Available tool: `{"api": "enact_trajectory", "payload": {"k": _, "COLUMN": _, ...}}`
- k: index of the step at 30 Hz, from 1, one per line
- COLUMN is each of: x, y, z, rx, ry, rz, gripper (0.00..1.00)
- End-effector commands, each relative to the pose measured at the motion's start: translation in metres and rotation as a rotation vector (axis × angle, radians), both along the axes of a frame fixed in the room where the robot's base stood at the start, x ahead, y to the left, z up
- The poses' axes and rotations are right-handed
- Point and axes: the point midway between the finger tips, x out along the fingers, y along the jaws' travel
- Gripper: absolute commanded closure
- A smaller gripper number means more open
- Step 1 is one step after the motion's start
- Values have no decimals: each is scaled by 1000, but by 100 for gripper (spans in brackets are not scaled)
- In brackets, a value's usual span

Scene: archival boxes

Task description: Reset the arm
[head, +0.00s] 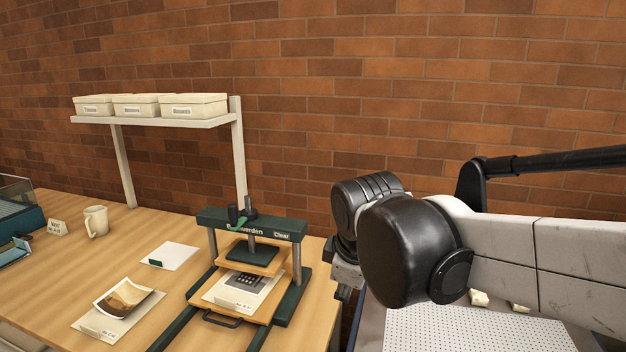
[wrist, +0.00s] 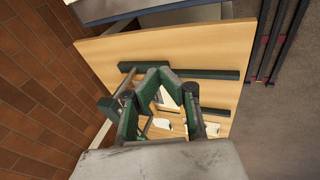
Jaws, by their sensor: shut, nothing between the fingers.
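My arm reaches in from the right in the head view, with its large black joint in front of the wall. My gripper (head: 345,284) points down beside the press, mostly hidden behind that joint. In the wrist view my gripper (wrist: 167,76) shows its dark fingers brought together, with nothing held. The gripper is near the table's right edge, apart from the things on the table.
A green press (head: 251,222) stands on the wooden table (head: 60,278), with a sheet on its board. A photo (head: 124,297), a white card (head: 169,256) and a mug (head: 96,221) lie left. White boxes (head: 137,105) sit on a shelf (head: 160,122). A perforated surface (head: 450,330) is at right.

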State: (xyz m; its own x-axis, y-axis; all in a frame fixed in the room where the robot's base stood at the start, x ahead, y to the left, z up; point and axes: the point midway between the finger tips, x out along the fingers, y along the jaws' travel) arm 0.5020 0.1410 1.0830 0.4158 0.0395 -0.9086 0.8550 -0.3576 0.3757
Motion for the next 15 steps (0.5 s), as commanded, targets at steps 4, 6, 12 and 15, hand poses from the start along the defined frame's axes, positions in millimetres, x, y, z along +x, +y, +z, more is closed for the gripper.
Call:
{"api": "enact_trajectory", "payload": {"k": 4, "x": -29, "y": -42, "z": -1, "rx": 111, "ry": -27, "rz": -232, "gripper": 100}}
{"api": "enact_trajectory", "payload": {"k": 6, "x": -43, "y": -58, "z": -2, "rx": 167, "ry": -40, "rz": -340, "gripper": 100}}
{"api": "enact_trajectory", "payload": {"k": 12, "x": -83, "y": -99, "z": -13, "rx": 330, "ry": -82, "rz": -647, "gripper": 100}}
{"api": "enact_trajectory", "payload": {"k": 15, "x": -101, "y": -116, "z": -21, "rx": 410, "ry": -103, "rz": -792, "gripper": 100}}
